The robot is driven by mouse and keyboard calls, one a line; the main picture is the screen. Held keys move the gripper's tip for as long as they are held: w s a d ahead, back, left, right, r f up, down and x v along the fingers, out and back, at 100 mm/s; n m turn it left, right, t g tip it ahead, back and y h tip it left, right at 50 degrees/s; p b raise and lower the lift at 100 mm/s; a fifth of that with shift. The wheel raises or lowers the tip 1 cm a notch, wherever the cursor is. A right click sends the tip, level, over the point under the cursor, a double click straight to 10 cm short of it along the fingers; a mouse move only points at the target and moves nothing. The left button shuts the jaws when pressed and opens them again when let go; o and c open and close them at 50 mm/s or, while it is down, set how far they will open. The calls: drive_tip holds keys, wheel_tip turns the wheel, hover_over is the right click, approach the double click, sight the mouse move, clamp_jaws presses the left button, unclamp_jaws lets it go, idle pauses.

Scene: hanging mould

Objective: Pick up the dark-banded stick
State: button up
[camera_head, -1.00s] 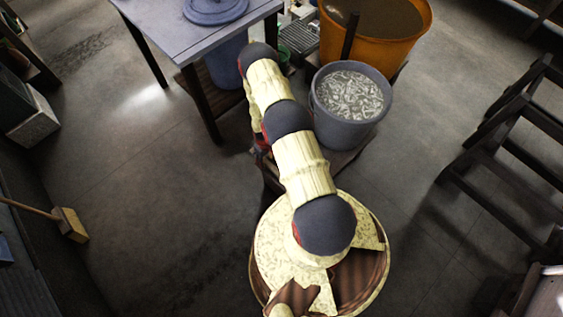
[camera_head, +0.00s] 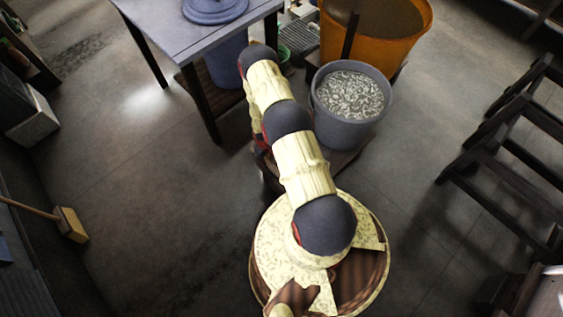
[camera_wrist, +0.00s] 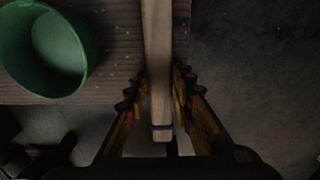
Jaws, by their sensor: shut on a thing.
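The dark-banded stick (camera_wrist: 159,60) is a pale, square wooden bar in the wrist view. It runs from the top edge down between my fingers, with a dark band near its lower end. My gripper (camera_wrist: 161,82) is shut on it, one finger on each side. The stick's far end is out of the wrist view. In the head view my arm hides the gripper, and I cannot make out the stick there.
A green pot (camera_wrist: 50,48) stands left of the stick on a brown slatted surface (camera_wrist: 112,30). The head view shows a grey bucket (camera_head: 347,130), an orange tub (camera_head: 420,35), a table (camera_head: 160,18) and a dark rack (camera_head: 490,165).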

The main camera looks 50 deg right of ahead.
clamp_jaws()
